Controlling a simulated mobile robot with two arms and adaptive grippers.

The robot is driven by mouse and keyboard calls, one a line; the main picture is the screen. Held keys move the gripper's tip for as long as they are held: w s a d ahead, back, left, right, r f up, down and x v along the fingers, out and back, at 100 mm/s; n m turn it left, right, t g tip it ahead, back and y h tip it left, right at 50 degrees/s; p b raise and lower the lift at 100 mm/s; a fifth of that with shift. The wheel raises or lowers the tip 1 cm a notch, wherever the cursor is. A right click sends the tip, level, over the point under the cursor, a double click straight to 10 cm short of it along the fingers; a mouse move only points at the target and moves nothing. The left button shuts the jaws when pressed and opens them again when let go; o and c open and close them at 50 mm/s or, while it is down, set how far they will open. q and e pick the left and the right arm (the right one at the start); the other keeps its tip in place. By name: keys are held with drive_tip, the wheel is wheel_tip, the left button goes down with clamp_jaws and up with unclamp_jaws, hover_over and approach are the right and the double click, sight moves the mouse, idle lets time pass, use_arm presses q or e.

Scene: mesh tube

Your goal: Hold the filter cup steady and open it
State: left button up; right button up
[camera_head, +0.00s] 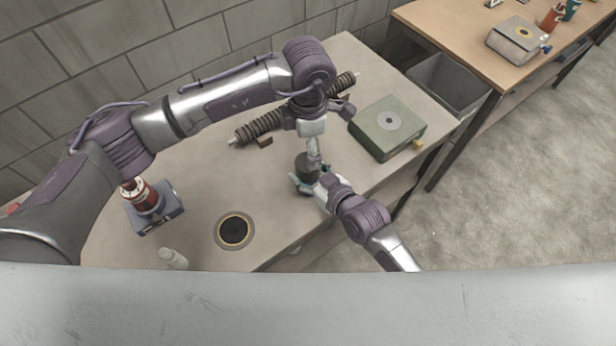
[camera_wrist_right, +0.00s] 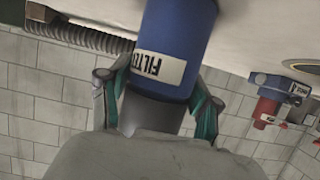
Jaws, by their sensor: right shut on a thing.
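The filter cup (camera_head: 307,166) stands near the middle of the table, its dark top showing in the head view. In the right wrist view the filter cup (camera_wrist_right: 175,45) has a blue body with a white label and a grey end. My right gripper (camera_head: 308,186) is shut around it from the front right. Its teal-padded fingers (camera_wrist_right: 158,98) lie on both sides of the cup in the wrist view. My left gripper (camera_head: 313,152) reaches down over the cup's top. Its fingertips are small and partly merge with the cup, so their opening and any contact are unclear.
Behind the cup lie a dark coiled tube (camera_head: 258,126) and a green box (camera_head: 388,128). At left are a blue fixture with a red part (camera_head: 147,199), a black-centred ring (camera_head: 234,231) and a white bottle (camera_head: 174,259). A grey bin (camera_head: 450,84) stands beyond the table's right edge.

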sight(308, 178)
use_arm(q)
drive_tip(key=m, duration=0.3)
use_arm(e)
clamp_jaws()
use_arm(q)
drive_tip(key=m, duration=0.4)
drive_tip(key=shift+r, duration=0.15)
drive_tip(key=m, duration=0.5)
drive_tip(key=shift+r+m, duration=0.1)
drive_tip(key=shift+m, duration=0.6)
drive_tip(key=shift+f, duration=4)
drive_tip(key=c, duration=1)
drive_tip(key=o, duration=1.1)
drive_tip(key=shift+c, duration=0.2)
